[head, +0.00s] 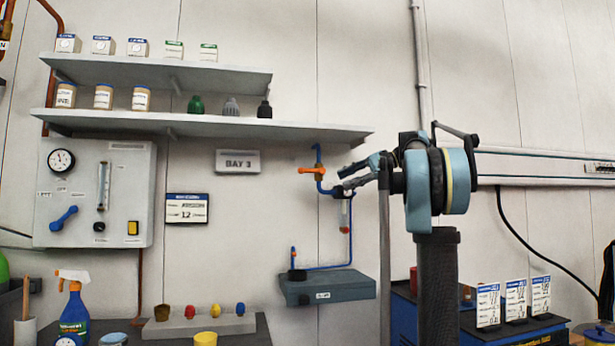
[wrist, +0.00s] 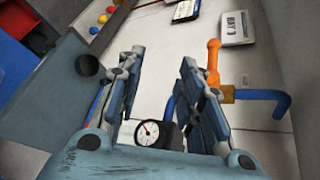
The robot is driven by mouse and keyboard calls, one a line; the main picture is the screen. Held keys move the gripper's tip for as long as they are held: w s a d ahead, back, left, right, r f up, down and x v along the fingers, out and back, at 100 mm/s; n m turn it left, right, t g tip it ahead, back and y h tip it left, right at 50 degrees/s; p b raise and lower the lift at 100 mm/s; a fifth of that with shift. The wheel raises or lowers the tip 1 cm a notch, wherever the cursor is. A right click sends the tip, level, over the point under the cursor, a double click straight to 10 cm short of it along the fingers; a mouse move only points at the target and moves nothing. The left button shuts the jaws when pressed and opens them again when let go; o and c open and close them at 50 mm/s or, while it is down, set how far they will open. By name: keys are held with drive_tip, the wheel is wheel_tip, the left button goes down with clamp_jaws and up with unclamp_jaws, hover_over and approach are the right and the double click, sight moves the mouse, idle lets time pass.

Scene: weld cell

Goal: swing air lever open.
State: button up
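The orange lever (head: 311,170) sits on a blue pipe (head: 319,186) on the wall, right of the BAY 3 sign. It lies crosswise to the pipe and points left. In the wrist view the lever (wrist: 213,62) stands up from a brass valve body (wrist: 229,94), just outside the right finger. My gripper (head: 352,177) is close to the right of the lever in the head view. In the wrist view my gripper (wrist: 160,62) is open, with wide empty space between the fingers. I cannot tell whether the right finger touches the lever.
A dial gauge (wrist: 152,131) shows between the finger bases. Shelves (head: 220,131) with bottles hang above left. A grey wall box (head: 330,287) is below. A panel (head: 120,170) with a blue handle (head: 64,219) is far left. The wall left of the lever is mostly clear.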

drive_tip(key=y, duration=0.2)
approach(307, 171)
drive_tip(key=x, duration=0.6)
drive_tip(key=w+x, duration=0.1)
drive_tip(key=x, duration=0.3)
idle(0.3)
clamp_jaws()
